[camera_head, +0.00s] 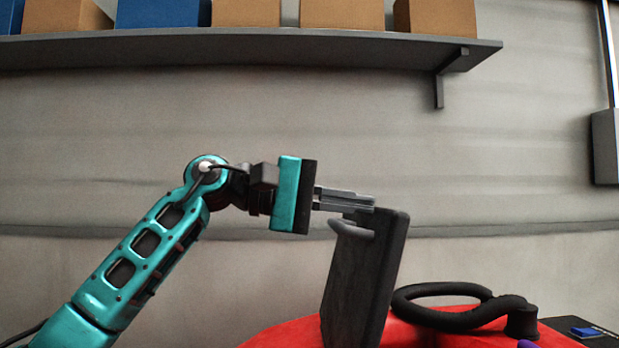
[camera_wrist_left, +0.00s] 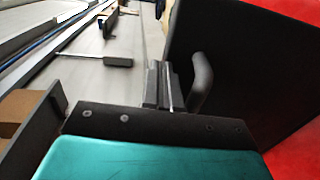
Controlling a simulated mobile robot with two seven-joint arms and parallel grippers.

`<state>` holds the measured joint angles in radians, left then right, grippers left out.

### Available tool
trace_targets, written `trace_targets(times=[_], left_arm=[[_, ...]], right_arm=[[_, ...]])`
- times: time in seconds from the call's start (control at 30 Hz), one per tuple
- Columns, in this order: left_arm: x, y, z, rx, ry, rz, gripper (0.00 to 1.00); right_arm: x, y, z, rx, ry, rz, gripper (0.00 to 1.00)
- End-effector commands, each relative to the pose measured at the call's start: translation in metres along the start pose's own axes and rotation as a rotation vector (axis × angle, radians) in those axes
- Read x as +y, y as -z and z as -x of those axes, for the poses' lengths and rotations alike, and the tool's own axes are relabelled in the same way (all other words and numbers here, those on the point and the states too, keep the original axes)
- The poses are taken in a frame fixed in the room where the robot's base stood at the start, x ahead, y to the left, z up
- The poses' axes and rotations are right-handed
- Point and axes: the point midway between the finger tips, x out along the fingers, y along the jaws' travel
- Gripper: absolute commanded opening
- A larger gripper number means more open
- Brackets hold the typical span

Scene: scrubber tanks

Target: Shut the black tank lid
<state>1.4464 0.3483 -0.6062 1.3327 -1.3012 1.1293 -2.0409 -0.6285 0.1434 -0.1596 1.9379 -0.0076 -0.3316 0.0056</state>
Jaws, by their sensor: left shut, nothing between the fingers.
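The black tank lid (camera_head: 360,280) stands raised and slightly tilted on the red machine body, its top edge leaning to the right. A curved grey handle (camera_head: 352,229) sticks out near its top on the left face. My left gripper (camera_head: 372,203) is shut and empty, its fingers level with the lid's top edge and just above the handle. In the left wrist view, the shut fingers (camera_wrist_left: 158,72) lie beside the handle (camera_wrist_left: 203,78), with the dark lid (camera_wrist_left: 245,60) to the right. I cannot tell whether they touch the lid. My right gripper is not in view.
The red machine body (camera_head: 275,335) lies below the lid, with a thick black hose (camera_head: 455,312) to its right. A grey shelf (camera_head: 250,47) with brown and blue boxes runs along the wall above. The space between arm and shelf is free.

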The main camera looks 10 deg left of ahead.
Motion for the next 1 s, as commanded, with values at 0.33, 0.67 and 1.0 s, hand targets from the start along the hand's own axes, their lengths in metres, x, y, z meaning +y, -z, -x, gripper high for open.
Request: trace_targets(times=[0.33, 0.67, 1.0], left_arm=[[-0.009, -0.001, -0.086, -0.003, -0.001, 0.002, 0.00], [-0.044, 0.000, -0.157, -0.001, -0.002, 0.003, 0.00], [-0.094, 0.000, -0.210, 0.002, 0.121, -0.004, 0.00]], right_arm=[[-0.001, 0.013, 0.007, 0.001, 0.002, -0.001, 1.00], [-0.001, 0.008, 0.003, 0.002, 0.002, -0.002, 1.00], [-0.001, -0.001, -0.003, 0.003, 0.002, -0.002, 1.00]])
